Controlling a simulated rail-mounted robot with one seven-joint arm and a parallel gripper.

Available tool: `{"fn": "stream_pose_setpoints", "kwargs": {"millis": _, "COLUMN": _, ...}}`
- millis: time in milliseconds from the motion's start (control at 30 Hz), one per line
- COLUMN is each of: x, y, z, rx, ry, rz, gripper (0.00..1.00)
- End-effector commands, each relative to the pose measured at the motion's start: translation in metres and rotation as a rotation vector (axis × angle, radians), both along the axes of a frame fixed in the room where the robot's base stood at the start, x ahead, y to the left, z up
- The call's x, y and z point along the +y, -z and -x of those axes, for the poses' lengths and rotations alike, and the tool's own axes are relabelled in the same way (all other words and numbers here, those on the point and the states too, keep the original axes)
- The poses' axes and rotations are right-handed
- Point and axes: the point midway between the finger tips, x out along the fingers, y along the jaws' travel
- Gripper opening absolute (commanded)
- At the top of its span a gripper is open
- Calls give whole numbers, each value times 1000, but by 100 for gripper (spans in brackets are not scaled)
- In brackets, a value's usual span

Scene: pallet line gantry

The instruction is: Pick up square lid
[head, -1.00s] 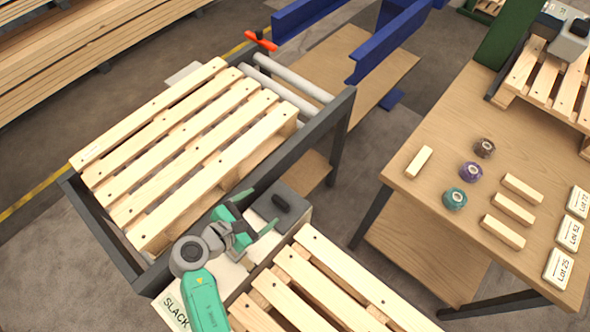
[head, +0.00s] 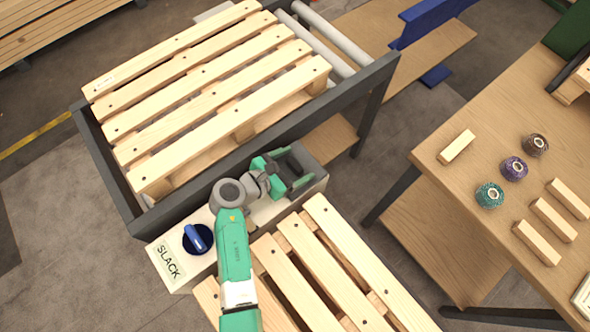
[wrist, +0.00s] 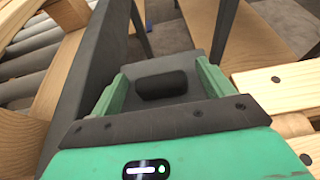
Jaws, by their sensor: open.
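The square lid (head: 313,168) is a flat grey plate with a black handle, lying on a light box between the two pallets. In the head view my gripper (head: 291,169) is over it and partly hides it. In the wrist view the lid (wrist: 176,65) lies ahead, with its black handle (wrist: 162,84) between my two green fingers (wrist: 162,88). The fingers are apart, one on each side of the handle, and hold nothing. I cannot tell whether they touch the lid.
A wooden pallet (head: 200,85) lies in a dark frame (head: 290,107) beside the box. Another pallet (head: 345,262) is in front.

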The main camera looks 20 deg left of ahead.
Motion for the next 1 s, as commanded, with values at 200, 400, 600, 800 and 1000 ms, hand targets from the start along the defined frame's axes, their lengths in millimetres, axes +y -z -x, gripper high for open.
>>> {"fn": "stream_pose_setpoints", "kwargs": {"millis": 200, "x": -2, "y": 1, "z": -4, "rx": 0, "ry": -2, "rz": 0, "gripper": 80}}
{"fn": "stream_pose_setpoints", "kwargs": {"millis": 400, "x": -2, "y": 1, "z": -4, "rx": 1, "ry": -2, "rz": -1, "gripper": 43}}
{"fn": "stream_pose_setpoints", "kwargs": {"millis": 600, "x": -2, "y": 1, "z": -4, "rx": -1, "ry": -1, "rz": -1, "gripper": 21}}
{"fn": "stream_pose_setpoints", "kwargs": {"millis": 800, "x": -2, "y": -3, "z": -4, "rx": -1, "ry": -1, "rz": -1, "gripper": 21}}
{"fn": "stream_pose_setpoints", "kwargs": {"millis": 1000, "x": -2, "y": -29, "z": -4, "rx": -2, "ry": -1, "rz": -3, "gripper": 21}}
